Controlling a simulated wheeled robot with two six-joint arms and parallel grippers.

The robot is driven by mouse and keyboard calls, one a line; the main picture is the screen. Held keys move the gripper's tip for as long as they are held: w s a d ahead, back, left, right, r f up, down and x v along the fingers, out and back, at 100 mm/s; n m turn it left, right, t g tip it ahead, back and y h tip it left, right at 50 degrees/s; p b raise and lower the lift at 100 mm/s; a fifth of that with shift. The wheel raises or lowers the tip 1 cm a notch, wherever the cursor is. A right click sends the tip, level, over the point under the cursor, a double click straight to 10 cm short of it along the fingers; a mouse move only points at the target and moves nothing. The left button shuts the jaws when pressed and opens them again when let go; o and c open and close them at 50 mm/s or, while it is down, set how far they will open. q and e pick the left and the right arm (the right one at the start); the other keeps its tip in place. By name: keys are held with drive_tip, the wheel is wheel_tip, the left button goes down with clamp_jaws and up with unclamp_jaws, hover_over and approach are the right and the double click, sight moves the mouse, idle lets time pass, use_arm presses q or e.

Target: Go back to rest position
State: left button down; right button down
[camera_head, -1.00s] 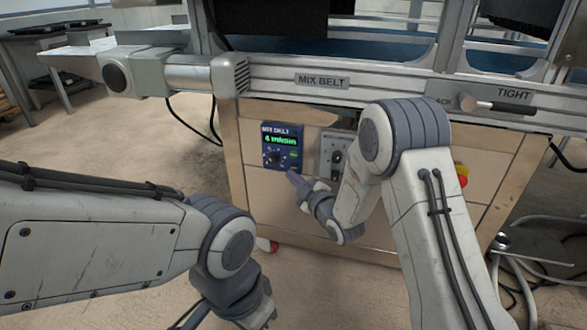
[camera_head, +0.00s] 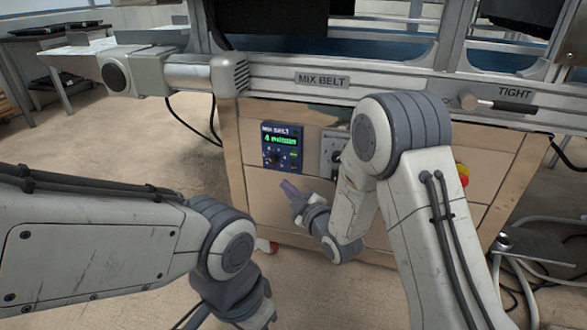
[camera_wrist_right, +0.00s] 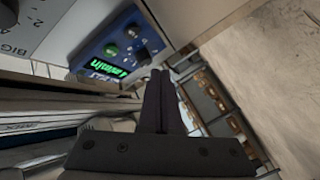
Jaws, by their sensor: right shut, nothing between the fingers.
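My right gripper (camera_head: 290,189) is shut and empty, a little below and in front of the blue MIX BELT control box (camera_head: 271,157) on the machine's front panel. The box has a lit green display and a dark knob, and it also shows in the right wrist view (camera_wrist_right: 104,40). In that view the right gripper's dark fingers (camera_wrist_right: 160,76) lie together with nothing between them. My left arm (camera_head: 110,240) comes in from the left, bent down at its lower joint. Its fingertips are out of view.
A grey control box (camera_head: 333,150) beside the blue one is partly hidden by my right arm. A red button (camera_head: 462,174) sits farther right. The MIX BELT rail (camera_head: 380,92) runs above. Cables lie on the floor at right. Open floor (camera_head: 140,140) is at left.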

drive_tip(key=s+a+r+m+g+h+p, duration=0.3)
drive_tip(key=s+r+g+p, duration=0.25)
drive_tip(key=s, duration=0.35)
drive_tip(key=s+d+r+m+g+h+p, duration=0.1)
drive_tip(key=s+d+r+m+g+p, duration=0.2)
drive_tip(key=s, duration=0.7)
drive_tip(key=s+d+r+g+h+p, duration=0.25)
drive_tip(key=s+r+p, duration=0.2)
drive_tip(key=s, duration=0.45)
drive_tip(key=s+d+r+m+g+h+p, duration=0.1)
drive_tip(key=s+d+r+m+g+p, duration=0.25)
drive_tip(key=s, duration=0.65)
wheel_tip(320, 180, up, 37)
drive_tip(key=a+n+p, duration=0.1)
drive_tip(key=p, duration=3.4)
drive_tip(key=shift+w+a+f+g, duration=0.15)
drive_tip(key=shift+w+a+g, duration=0.1)
drive_tip(key=shift+a+g, duration=0.15)
